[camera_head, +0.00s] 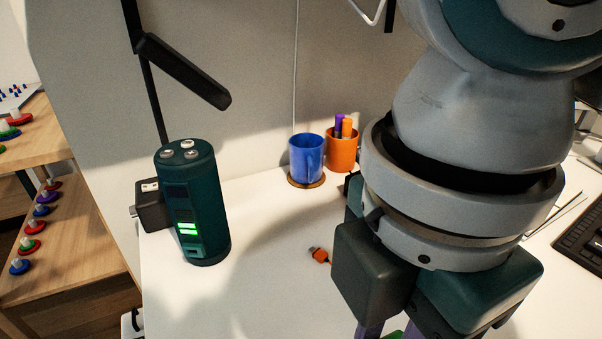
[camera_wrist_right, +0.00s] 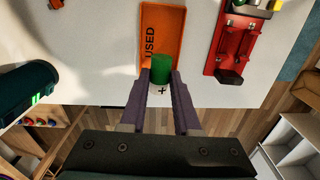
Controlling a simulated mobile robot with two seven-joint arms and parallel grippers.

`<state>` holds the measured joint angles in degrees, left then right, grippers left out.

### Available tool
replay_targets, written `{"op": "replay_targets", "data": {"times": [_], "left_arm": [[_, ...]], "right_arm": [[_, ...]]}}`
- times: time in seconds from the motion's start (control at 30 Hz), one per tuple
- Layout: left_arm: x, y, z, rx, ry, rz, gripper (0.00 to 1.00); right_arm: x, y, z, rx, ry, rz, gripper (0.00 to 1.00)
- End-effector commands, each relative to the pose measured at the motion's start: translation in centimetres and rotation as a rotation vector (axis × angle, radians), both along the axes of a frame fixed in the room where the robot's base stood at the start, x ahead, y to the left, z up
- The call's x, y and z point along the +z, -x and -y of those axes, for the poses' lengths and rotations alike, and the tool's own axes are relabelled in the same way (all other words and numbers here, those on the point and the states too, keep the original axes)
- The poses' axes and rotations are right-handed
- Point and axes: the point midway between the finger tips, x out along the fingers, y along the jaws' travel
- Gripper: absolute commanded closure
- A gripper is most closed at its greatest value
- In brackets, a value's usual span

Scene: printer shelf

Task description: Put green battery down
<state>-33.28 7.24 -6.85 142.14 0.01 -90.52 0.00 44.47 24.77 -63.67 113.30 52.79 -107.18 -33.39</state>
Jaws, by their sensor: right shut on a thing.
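My right gripper (camera_wrist_right: 162,78) is shut on the green battery (camera_wrist_right: 161,74), which sits between its two purple fingers in the right wrist view. An orange tray (camera_wrist_right: 167,18) marked "USED" lies just beyond the fingertips. The battery overlaps the tray's near end in this view, and I cannot tell its height above it. In the head view my right gripper (camera_head: 390,333) is at the bottom edge, with only purple finger parts and a bit of green showing. The tray is not visible there. My left gripper is not in view.
A dark green cylindrical device (camera_head: 192,205) with lit green bars stands on the white table (camera_head: 270,290). A blue mug (camera_head: 306,157) and an orange pen cup (camera_head: 342,152) stand behind. A red holder (camera_wrist_right: 235,45) is right of the tray. A small orange item (camera_head: 320,255) lies on the table.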

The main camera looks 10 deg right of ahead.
Motion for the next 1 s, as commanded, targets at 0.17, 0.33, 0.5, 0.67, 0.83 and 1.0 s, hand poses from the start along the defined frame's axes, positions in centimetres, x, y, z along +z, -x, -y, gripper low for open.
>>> {"op": "replay_targets", "data": {"times": [0.17,0.33,0.5,0.67,0.83,1.0], "left_arm": [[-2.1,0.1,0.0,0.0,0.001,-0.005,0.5],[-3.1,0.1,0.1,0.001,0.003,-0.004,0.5],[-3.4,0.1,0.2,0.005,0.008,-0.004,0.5],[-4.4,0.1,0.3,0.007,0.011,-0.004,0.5],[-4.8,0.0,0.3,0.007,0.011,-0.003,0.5],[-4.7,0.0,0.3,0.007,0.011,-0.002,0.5]], "right_arm": [[-6.0,0.1,0.1,-0.002,0.003,-0.004,1.0],[-9.7,0.1,0.0,0.0,0.002,-0.001,1.0],[-11.1,0.0,0.0,0.0,0.001,0.001,1.0],[-13.7,0.0,0.0,-0.001,0.002,-0.002,1.0],[-15.3,0.0,0.0,0.0,0.001,0.001,1.0],[-15.2,0.0,0.0,0.001,0.0,0.002,1.0]]}}
